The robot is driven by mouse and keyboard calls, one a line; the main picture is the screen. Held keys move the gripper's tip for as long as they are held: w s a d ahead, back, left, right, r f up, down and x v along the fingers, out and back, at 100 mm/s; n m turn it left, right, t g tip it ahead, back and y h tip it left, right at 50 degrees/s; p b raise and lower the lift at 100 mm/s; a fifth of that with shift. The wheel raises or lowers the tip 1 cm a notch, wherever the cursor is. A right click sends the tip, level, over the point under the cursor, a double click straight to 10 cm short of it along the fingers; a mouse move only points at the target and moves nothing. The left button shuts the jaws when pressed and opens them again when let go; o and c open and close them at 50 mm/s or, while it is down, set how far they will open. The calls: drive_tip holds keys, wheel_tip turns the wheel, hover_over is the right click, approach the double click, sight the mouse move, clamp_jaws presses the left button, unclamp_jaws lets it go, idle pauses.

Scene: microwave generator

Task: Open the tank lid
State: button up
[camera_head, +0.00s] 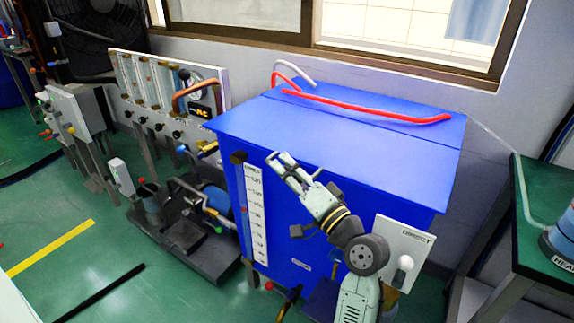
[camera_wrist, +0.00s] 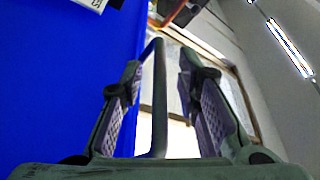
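The blue tank (camera_head: 225,190) stands against the wall under the window, its flat lid (camera_head: 300,130) lying closed on top. A red tube (camera_head: 370,106) lies across the lid. My gripper (camera_head: 281,158) is in front of the tank, just below the lid's front edge in the picture. In the wrist view, my gripper (camera_wrist: 162,85) has its fingers apart. A thin dark bar (camera_wrist: 159,100) shows between the fingers, with gaps on both sides; I cannot tell what it belongs to. The tank's blue side (camera_wrist: 65,90) fills the left of that view.
A scale strip (camera_head: 256,215) and a white box (camera_head: 403,250) are on the tank's front. A pump unit (camera_head: 185,235) stands on the floor at left, by a flowmeter panel (camera_head: 150,85). A green table (camera_head: 540,215) is at right. Open green floor lies at front left.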

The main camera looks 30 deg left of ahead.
drive_tip(key=shift+w+a, duration=0.1)
drive_tip(key=shift+a, duration=0.15)
drive_tip(key=shift+c, duration=0.5)
clamp_jaws()
drive_tip(key=shift+r, duration=0.1)
